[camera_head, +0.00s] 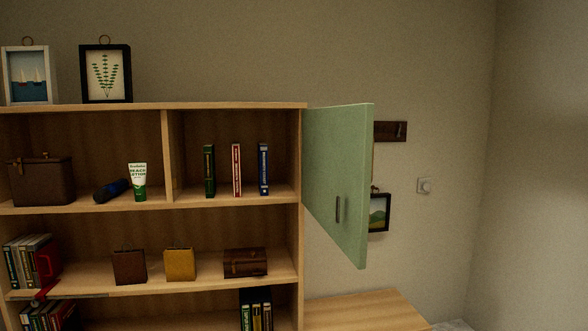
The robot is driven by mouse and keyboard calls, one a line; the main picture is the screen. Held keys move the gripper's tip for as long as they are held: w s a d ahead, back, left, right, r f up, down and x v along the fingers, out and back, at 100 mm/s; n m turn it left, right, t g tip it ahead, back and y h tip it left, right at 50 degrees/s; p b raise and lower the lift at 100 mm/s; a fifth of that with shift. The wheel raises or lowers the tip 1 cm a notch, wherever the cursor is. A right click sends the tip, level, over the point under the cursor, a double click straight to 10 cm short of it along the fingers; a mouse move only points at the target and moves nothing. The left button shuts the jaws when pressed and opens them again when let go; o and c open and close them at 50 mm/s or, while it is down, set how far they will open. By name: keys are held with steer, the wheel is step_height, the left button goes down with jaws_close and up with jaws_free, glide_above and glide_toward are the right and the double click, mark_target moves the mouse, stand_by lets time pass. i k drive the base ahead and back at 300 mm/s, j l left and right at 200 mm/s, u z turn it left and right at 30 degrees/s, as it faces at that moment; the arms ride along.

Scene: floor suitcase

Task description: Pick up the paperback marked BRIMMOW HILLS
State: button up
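I cannot read BRIMMOW HILLS on any spine, so I cannot tell which book is the named paperback. Three thin books stand upright and apart on the upper right shelf: a dark green one (210,171), a red and white one (237,170) and a blue one (263,169). A row of several books (25,261) stands at the left of the middle shelf. More books (256,310) stand at the lower right, and others (50,316) at the lower left, both cut by the picture's bottom edge. My gripper is not in view.
A green door (340,170) stands open at the right of the wooden bookcase (235,105). A lotion tube (138,182), a dark cylinder (112,190), boxes (180,264) and a red object (47,263) occupy shelves. A wooden top (365,310) at lower right is clear.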

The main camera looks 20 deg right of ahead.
mark_target(208, 149)
steer(key=i+l+u, duration=0.2)
steer(key=l+u, duration=0.2)
steer(key=l, duration=0.2)
steer(key=i+l+u, duration=0.2)
steer(key=l, duration=0.2)
steer(key=l+u, duration=0.2)
steer(key=l, duration=0.15)
steer(key=k+l, duration=0.1)
steer(key=l, duration=0.25)
steer(key=k+l, duration=0.15)
steer(key=l, duration=0.2)
steer(key=i+j, duration=0.1)
steer(key=i, duration=0.3)
steer(key=i+j, duration=0.15)
steer(key=i, duration=0.25)
